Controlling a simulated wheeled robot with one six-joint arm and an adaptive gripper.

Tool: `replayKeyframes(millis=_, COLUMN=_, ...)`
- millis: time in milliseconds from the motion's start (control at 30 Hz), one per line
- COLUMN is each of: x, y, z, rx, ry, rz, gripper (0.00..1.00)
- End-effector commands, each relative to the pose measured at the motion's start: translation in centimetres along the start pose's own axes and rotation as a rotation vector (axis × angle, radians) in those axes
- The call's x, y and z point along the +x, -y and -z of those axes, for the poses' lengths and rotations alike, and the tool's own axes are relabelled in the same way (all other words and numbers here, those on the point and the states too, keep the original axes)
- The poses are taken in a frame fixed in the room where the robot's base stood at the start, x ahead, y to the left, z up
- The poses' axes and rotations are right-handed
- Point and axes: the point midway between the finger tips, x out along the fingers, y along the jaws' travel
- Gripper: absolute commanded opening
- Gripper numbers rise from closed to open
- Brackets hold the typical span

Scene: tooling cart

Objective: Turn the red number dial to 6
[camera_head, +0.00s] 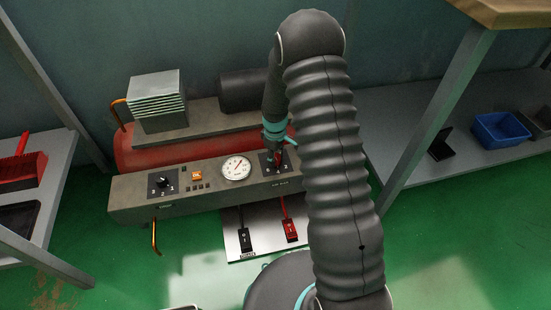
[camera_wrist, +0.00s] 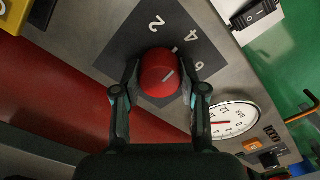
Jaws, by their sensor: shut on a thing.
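The red number dial (camera_wrist: 160,72) is a round knob with a white pointer line on its face, on a dark square plate with white numbers. The numbers 2, 4 and 6 show in the wrist view; others are hidden or out of view. The pointer line slants to the upper right, toward the side of the 4 and 6; I cannot tell exactly which mark it meets. My gripper (camera_wrist: 160,82) is shut on the dial, with one finger on each side of it. In the head view my gripper (camera_head: 277,158) reaches down onto the panel and covers most of the dial.
A round white gauge (camera_head: 236,168) sits left of the dial, with an orange switch (camera_head: 197,176) and a black dial (camera_head: 162,182) further left. Below are a black switch (camera_head: 244,240) and a red switch (camera_head: 290,229) on a pale plate. Shelves stand at both sides.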

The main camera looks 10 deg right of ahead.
Motion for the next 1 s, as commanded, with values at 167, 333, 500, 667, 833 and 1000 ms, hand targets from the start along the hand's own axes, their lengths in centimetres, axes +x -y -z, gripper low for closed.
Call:
replayKeyframes(millis=167, x=0.18, y=0.01, z=-0.02, rx=0.166, ry=0.0, rz=0.0, gripper=0.07)
replayKeyframes(millis=333, x=0.15, y=0.0, z=-0.01, rx=0.328, ry=0.0, rz=0.0, gripper=0.07)
replayKeyframes(millis=500, x=0.12, y=0.0, z=-0.01, rx=0.489, ry=0.0, rz=0.0, gripper=0.07)
replayKeyframes(millis=667, x=0.12, y=0.01, z=-0.02, rx=0.635, ry=0.001, rz=0.0, gripper=0.07)
replayKeyframes(millis=833, x=0.11, y=0.03, z=-0.03, rx=0.771, ry=0.001, rz=0.0, gripper=0.07)
replayKeyframes(millis=1000, x=0.09, y=0.03, z=-0.03, rx=0.878, ry=0.001, rz=0.0, gripper=0.07)
